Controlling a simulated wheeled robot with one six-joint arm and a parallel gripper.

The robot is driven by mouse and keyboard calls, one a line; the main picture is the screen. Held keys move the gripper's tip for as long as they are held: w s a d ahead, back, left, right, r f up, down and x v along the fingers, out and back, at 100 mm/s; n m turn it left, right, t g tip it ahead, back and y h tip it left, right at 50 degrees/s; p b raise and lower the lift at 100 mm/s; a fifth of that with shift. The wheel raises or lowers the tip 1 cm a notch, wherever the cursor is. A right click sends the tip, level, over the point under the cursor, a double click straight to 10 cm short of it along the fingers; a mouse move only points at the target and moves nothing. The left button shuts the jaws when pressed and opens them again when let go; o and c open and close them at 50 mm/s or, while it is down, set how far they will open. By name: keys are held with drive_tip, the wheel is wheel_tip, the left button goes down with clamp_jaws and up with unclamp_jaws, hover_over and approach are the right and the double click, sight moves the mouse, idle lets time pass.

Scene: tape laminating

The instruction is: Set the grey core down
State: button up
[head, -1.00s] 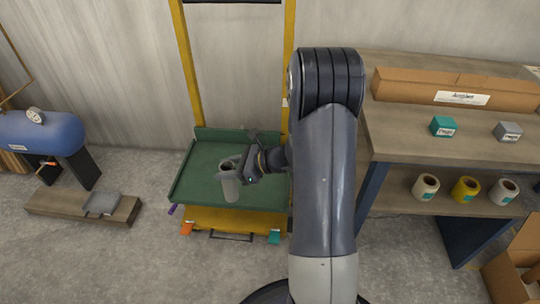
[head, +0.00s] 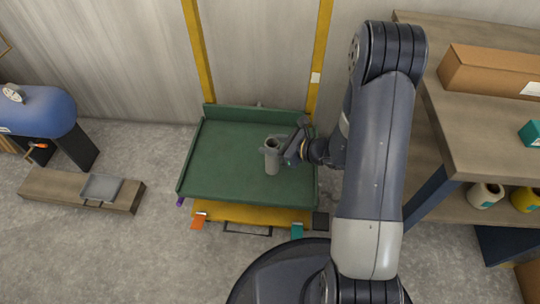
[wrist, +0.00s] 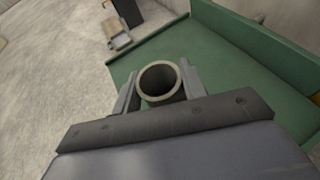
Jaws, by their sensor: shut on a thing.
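The grey core (head: 272,157) is a hollow upright tube over the green tray-like platform (head: 222,165) of the yellow-framed lift. My gripper (head: 276,150) is shut on the core from the right side. In the wrist view the core (wrist: 161,82) stands between the two fingers, and its open round top faces the camera. The green platform (wrist: 215,52) spreads behind and beside it. I cannot tell whether the core's bottom touches the platform.
The platform has raised edges at the back and sides, with free room left of the core. A wooden shelf (head: 490,125) with boxes and rolls stands at the right. A low wooden plinth (head: 55,188) with a grey pan (head: 101,188) and a blue tank (head: 40,110) are at the left.

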drive_tip(key=shift+f+b, duration=0.75)
drive_tip(key=shift+f, duration=1.4)
drive_tip(key=o, duration=1.2)
drive_tip(key=shift+r, duration=0.2)
drive_tip(key=shift+s+d+r, duration=0.15)
drive_tip(key=shift+d, duration=0.15)
drive_tip(key=p+v, duration=0.3)
drive_tip(key=v, duration=0.8)
drive_tip(key=shift+d, duration=0.1)
